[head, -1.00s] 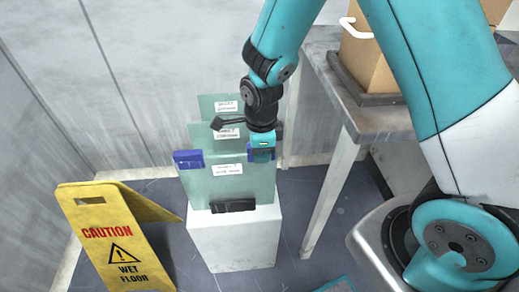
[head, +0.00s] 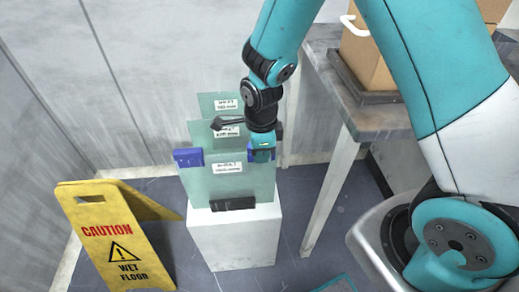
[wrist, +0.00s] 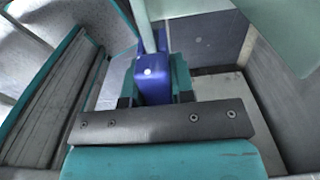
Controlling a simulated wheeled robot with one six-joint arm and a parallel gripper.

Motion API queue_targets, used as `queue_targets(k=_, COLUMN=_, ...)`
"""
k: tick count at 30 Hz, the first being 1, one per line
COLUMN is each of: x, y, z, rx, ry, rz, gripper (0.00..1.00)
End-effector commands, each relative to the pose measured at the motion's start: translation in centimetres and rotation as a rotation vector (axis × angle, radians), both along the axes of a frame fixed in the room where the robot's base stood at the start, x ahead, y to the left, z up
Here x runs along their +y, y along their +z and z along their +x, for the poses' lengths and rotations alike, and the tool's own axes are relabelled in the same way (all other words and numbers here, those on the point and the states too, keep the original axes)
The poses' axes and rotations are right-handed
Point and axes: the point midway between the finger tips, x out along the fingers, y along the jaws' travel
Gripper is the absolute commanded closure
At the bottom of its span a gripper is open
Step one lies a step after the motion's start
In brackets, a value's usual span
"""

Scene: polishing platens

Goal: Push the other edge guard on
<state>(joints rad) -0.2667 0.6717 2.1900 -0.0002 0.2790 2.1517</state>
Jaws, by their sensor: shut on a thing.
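Glass plates stand upright in a dark holder; the front plate (head: 215,188) carries a white label. One blue edge guard (head: 188,157) sits on its upper left corner. My gripper (head: 262,152) is at the upper right corner, mostly hiding the other guard. In the wrist view, this other blue edge guard (wrist: 153,78) is between the jaws of my gripper (wrist: 154,88), which is shut on it. A pale plate edge (wrist: 147,28) meets the guard there. How far the guard is seated on the plate is hidden.
The plates stand on a white pedestal (head: 233,243). A yellow wet floor sign (head: 115,250) stands at the left. A grey table (head: 375,118) with a cardboard box (head: 368,58) stands close on the right. The wall is right behind.

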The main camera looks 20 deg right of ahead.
Motion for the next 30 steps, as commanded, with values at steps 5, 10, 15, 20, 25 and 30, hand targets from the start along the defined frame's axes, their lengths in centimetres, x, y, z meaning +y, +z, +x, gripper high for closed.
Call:
queue_targets(k=5, x=0.0, y=0.0, z=0.0, rx=0.000, ry=0.000, rz=0.000, gripper=1.00)
queue_targets(k=10, x=0.0, y=0.0, z=0.0, rx=0.000, ry=0.000, rz=0.000, gripper=1.00)
queue_targets(k=15, x=0.0, y=0.0, z=0.0, rx=0.000, ry=0.000, rz=0.000, gripper=0.47)
queue_targets(k=20, x=0.0, y=0.0, z=0.0, rx=0.000, ry=0.000, rz=0.000, gripper=0.47)
queue_targets(k=25, x=0.0, y=0.4, z=0.0, rx=0.000, ry=0.000, rz=0.000, gripper=0.47)
queue_targets(k=30, x=0.0, y=2.9, z=0.1, rx=-0.003, ry=0.000, rz=0.001, gripper=0.47)
